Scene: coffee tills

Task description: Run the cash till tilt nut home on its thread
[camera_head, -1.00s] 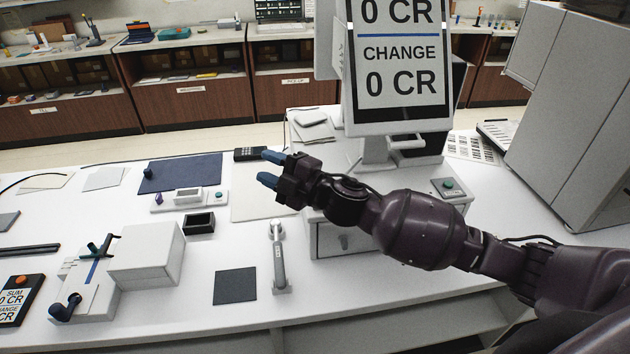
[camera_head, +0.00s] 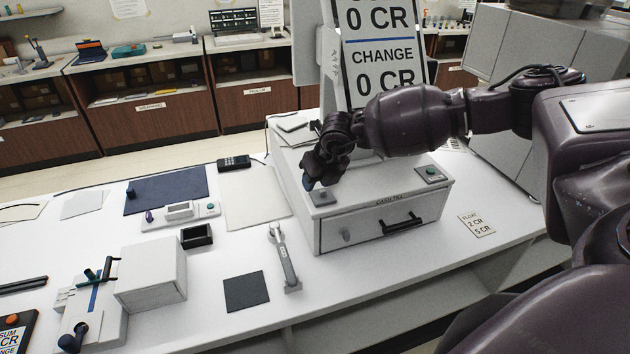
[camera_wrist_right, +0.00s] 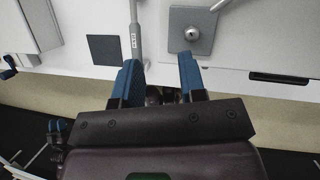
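The cash till (camera_head: 385,222) is a pale box with a black handle on its drawer front. A small grey plate (camera_head: 325,201) lies on the left of its top. In the right wrist view a round silver knob, which looks like the tilt nut (camera_wrist_right: 192,34), sits at the middle of this plate (camera_wrist_right: 180,17). How far it is threaded on cannot be told. My right gripper (camera_head: 309,184) is above the till's left end, pointing down beside the plate. In the wrist view its blue fingers (camera_wrist_right: 158,62) are apart with nothing between them.
A display screen (camera_head: 380,50) stands behind my right arm. A grey-handled tool (camera_head: 284,258), a dark mat (camera_head: 246,291) and a white box (camera_head: 151,273) are to the left.

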